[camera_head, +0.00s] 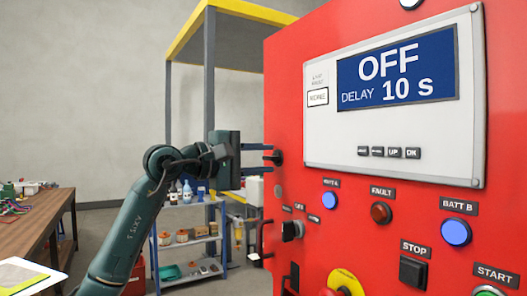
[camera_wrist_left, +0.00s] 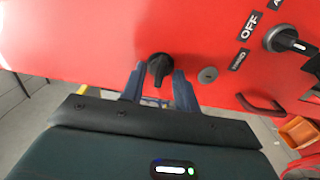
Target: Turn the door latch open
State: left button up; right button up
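The black door latch (camera_head: 278,158) sits near the left edge of the red cabinet's front. In the left wrist view the latch (camera_wrist_left: 160,66) shows as a dark knob on the red panel. My left gripper (camera_head: 267,153) reaches it from the left. In the left wrist view the two fingers of my left gripper (camera_wrist_left: 160,82) are spread, one on each side of the latch. Narrow gaps seem to show, but I cannot tell whether either finger touches it. My right gripper is not in view.
The red cabinet (camera_head: 300,90) carries a display panel (camera_head: 395,100), buttons and a rotary switch (camera_head: 292,230). A shelf rack (camera_head: 190,220) with bottles and bins stands behind my arm. A wooden table (camera_head: 45,215) is at left.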

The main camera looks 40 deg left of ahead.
pick_arm(q)
jog(key=shift+w+d, duration=0.15)
jog(key=shift+w, duration=0.2)
jog(key=shift+c, duration=0.3)
grip_shut()
